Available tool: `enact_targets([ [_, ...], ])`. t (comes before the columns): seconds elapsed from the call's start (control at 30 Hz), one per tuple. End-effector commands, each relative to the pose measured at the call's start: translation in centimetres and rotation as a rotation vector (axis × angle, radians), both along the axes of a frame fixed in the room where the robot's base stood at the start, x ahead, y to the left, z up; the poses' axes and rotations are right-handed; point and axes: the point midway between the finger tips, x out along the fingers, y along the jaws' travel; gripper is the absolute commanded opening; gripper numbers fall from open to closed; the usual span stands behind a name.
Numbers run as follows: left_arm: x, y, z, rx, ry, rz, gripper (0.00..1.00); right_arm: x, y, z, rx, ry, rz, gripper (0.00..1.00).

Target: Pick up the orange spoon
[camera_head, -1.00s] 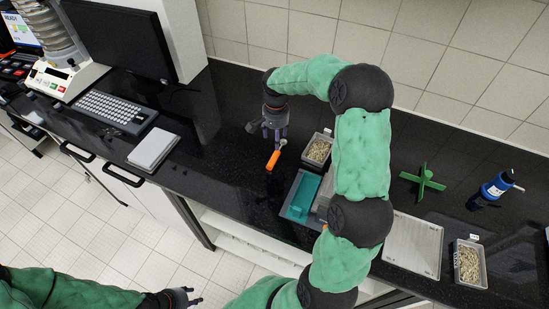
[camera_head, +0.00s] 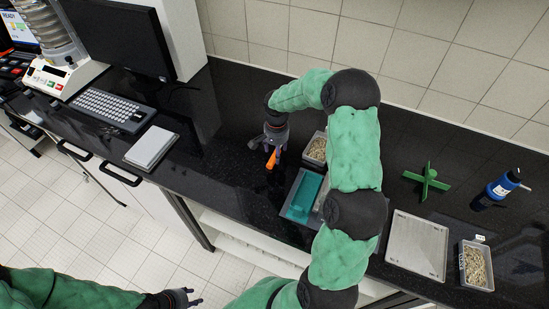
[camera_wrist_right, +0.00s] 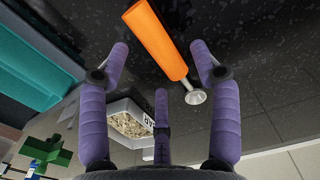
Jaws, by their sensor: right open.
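The orange spoon (camera_head: 271,160) is on the black countertop near the middle of the head view, partly covered by my right gripper (camera_head: 268,148). In the right wrist view, its orange handle (camera_wrist_right: 157,38) points up between the purple fingers and its small metal end sits lower right. My right gripper (camera_wrist_right: 160,70) is open, with its fingers spread around the spoon's place in the picture. I cannot tell whether any finger touches it. My left gripper (camera_head: 192,297) is low at the bottom left, over the floor, with its fingers apart and empty.
A grain-filled container (camera_head: 316,150) stands just right of the spoon, with a teal tray (camera_head: 302,195) below it. A green cross-shaped piece (camera_head: 427,182), blue bottle (camera_head: 500,188), pale flat tray (camera_head: 416,245) and second grain container (camera_head: 474,265) lie further right.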

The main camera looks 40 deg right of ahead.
Motion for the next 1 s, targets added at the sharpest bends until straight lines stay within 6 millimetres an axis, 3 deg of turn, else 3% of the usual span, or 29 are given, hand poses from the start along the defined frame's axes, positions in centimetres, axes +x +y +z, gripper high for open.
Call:
enact_targets([
  [0.13,0.0,0.0,-0.4,0.0,0.0,0.0,0.4,-0.1,0.0,-2.1,0.0,0.001,0.0,0.63],
  [0.4,0.0,0.0,-0.4,0.0,0.0,0.0,0.4,0.0,0.0,-2.4,-0.001,0.0,0.0,0.63],
  [0.6,0.0,0.0,-0.4,0.0,0.0,0.0,0.4,0.0,0.0,-2.4,-0.001,0.0,0.0,0.1],
  [1.0,0.0,0.0,-0.4,0.0,0.0,0.0,0.4,0.0,0.0,-2.3,-0.001,0.0,0.0,0.05],
])
